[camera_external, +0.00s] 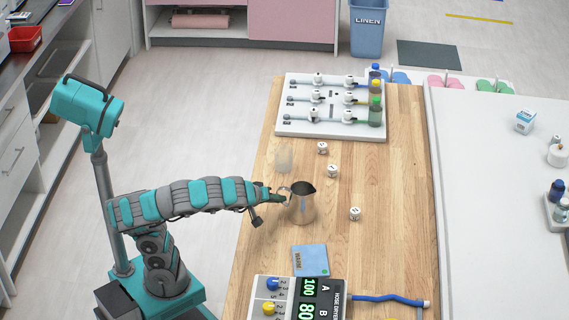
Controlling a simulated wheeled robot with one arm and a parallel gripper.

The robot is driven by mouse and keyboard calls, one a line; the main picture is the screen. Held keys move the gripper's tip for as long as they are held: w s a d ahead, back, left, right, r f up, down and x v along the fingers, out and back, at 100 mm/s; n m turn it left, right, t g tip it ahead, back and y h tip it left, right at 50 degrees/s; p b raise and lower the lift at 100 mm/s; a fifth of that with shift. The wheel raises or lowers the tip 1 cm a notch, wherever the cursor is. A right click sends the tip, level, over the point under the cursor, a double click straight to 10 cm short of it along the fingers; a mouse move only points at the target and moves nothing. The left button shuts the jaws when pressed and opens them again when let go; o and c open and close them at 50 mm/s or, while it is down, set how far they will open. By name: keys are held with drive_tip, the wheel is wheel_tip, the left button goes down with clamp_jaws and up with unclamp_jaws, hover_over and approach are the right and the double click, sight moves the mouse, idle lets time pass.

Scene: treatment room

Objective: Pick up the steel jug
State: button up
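The steel jug (302,208) stands upright on the wooden table, with its handle on the left side facing my arm. My gripper (283,194) is at the jug's handle, level with the upper part of the jug. The fingers are small here and overlap the handle, so I cannot tell whether they are open, shut or touching it. The jug appears to rest on the table top.
A clear cup (284,158) stands behind the jug. A blue card (310,260) and a display box (300,297) are in front. A valve board (331,106) with bottles is at the back.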

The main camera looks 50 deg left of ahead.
clamp_jaws()
idle(1.0)
drive_tip(key=shift+r, duration=0.1)
idle(0.4)
drive_tip(key=shift+r, duration=1.7)
drive_tip(key=s+a+r+b, duration=0.1)
drive_tip(key=s+a+b, duration=0.1)
drive_tip(key=s+a, duration=0.8)
drive_tip(key=shift+s+a+r+b, duration=0.2)
drive_tip(key=shift+s+b, duration=0.15)
drive_tip(key=shift+s, duration=0.8)
idle(1.4)
